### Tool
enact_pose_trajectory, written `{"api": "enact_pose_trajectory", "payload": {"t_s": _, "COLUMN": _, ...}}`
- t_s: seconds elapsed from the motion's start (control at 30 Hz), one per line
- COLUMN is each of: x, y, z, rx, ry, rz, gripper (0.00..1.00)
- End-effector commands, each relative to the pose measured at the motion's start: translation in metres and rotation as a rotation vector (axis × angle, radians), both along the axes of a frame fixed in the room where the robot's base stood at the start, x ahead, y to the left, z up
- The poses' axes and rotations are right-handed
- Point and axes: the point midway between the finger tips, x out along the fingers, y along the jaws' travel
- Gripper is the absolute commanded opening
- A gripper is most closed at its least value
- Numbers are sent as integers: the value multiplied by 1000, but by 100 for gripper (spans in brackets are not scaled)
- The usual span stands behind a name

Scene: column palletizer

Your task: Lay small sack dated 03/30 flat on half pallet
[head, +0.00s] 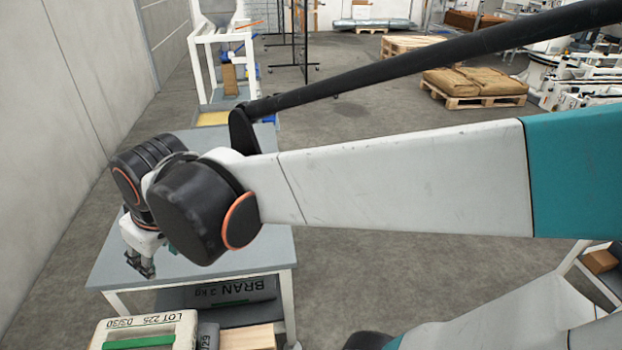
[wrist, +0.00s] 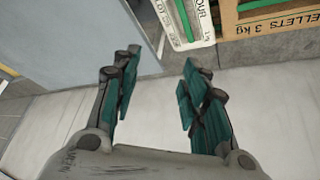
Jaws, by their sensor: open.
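A pale sack (head: 160,326) with a green band reads "LOT 225 03/30" at the bottom left of the head view, cut off by the frame edge. My gripper (head: 140,264) hangs over the near left part of the grey table, behind that sack in the picture. In the wrist view my gripper (wrist: 158,88) is open, with nothing between its teal pads. A white sack (wrist: 193,25) with a green band shows beyond the fingertips; its date is not readable, so I cannot tell whether it is the same one. I cannot pick out which pallet is the half pallet.
A grey table (head: 262,245) stands under my arm. A grey sack (head: 230,291) marked BRAN lies under it, with a wooden item (head: 247,338) nearer. A brown "PELLETS 3 kg" item (wrist: 262,25) sits beside the white sack. A pallet (head: 462,99) with brown sacks stands far right.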

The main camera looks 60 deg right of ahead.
Motion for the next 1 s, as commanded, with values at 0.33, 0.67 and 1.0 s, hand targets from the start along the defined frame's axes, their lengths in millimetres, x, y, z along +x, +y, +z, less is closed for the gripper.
{"api": "enact_pose_trajectory", "payload": {"t_s": 0.33, "x": -66, "y": -18, "z": 3, "rx": 48, "ry": -125, "rz": -137, "gripper": 41}}
{"api": "enact_pose_trajectory", "payload": {"t_s": 0.67, "x": -77, "y": -21, "z": 1, "rx": 61, "ry": -154, "rz": -165, "gripper": 41}}
{"api": "enact_pose_trajectory", "payload": {"t_s": 1.0, "x": -77, "y": -20, "z": 1, "rx": 61, "ry": -153, "rz": -164, "gripper": 41}}
